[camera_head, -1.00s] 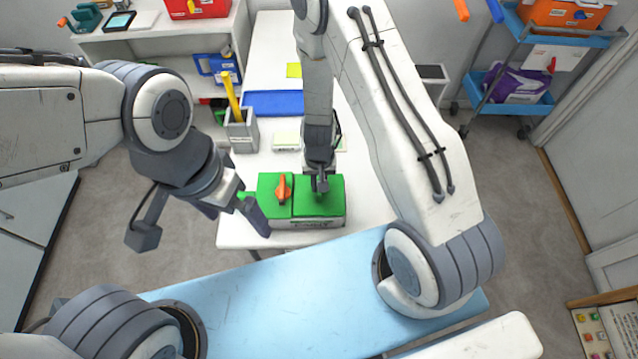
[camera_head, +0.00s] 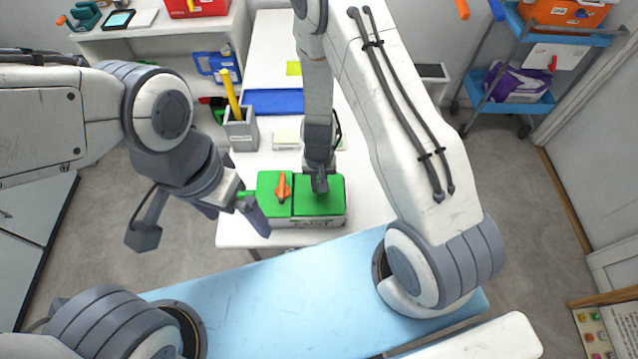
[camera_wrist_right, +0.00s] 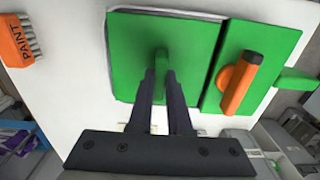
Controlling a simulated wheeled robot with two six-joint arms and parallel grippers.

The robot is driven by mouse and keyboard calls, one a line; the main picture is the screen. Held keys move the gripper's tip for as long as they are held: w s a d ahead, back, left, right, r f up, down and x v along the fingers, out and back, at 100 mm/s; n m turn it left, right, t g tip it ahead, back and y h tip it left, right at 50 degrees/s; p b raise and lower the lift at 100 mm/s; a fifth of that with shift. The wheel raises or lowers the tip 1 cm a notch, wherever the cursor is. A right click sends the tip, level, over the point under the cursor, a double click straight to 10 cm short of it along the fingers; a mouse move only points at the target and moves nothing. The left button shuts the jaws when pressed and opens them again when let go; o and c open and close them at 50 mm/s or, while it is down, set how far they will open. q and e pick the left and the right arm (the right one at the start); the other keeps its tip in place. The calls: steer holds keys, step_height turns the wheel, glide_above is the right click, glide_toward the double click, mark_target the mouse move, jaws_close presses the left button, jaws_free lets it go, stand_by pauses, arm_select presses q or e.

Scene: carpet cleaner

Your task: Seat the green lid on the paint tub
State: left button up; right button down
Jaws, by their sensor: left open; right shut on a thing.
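The paint tub (camera_head: 318,223) stands near the front edge of the white table, its label facing me. The green lid (camera_head: 334,204) lies over its right part; in the right wrist view the lid (camera_wrist_right: 135,65) is a square plate with a green knob. A narrower green part (camera_head: 268,206) with an orange lever (camera_head: 282,188) lies beside it, with a thin gap between. My right gripper (camera_head: 320,188) is shut on the knob from above; its fingers (camera_wrist_right: 162,85) flank it. I cannot tell whether the lid is fully down. My left gripper (camera_head: 238,207) is open, left of the tub.
A grey holder (camera_head: 241,134) with a yellow-handled tool, a blue tray (camera_head: 273,103) and pale note pads (camera_head: 286,138) stand behind the tub. An orange block marked PAINT (camera_wrist_right: 18,42) shows in the right wrist view. A light blue surface (camera_head: 270,300) is in front.

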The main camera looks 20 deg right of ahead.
steer(key=shift+f, duration=0.1)
steer(key=shift+c, duration=1.1)
jaws_free()
steer(key=shift+r+p, duration=3.45)
steer(key=shift+r, duration=0.1)
steer(key=shift+f, duration=0.1)
step_height(320, 180, down, 7)
steer(key=b, duration=0.7)
steer(key=shift+s, duration=0.1)
